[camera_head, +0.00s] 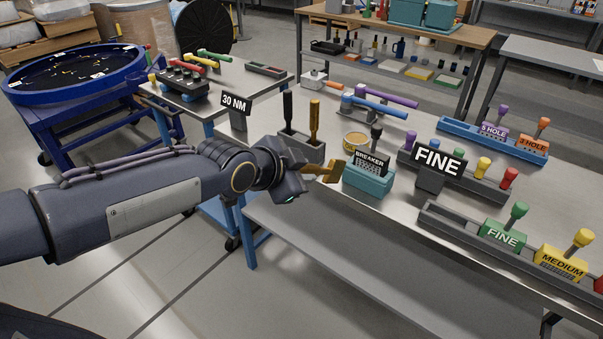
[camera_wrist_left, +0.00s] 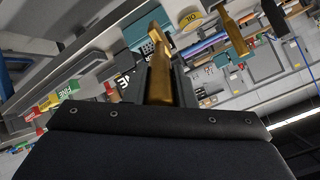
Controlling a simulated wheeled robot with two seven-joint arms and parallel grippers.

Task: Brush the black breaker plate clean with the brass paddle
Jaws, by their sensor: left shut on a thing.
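My left gripper (camera_head: 305,178) is shut on the brass paddle (camera_head: 331,172), at the bench's near edge. In the left wrist view the brass paddle (camera_wrist_left: 159,70) sticks out between the fingers. The black breaker plate (camera_head: 371,164), with a black knob handle and a BREAKER label, stands upright in a teal block (camera_head: 368,184) on the bench. The paddle's tip is right beside the plate's left side; I cannot tell whether they touch. The teal block also shows in the left wrist view (camera_wrist_left: 137,36), beyond the paddle. My right gripper is not in view.
A grey holder (camera_head: 303,150) with a black-handled and a brass-handled tool stands behind the gripper. A yellow round tin (camera_head: 355,142) sits behind the plate. A FINE sign (camera_head: 438,162) stands to the right, near racks of coloured-handled plates (camera_head: 503,236).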

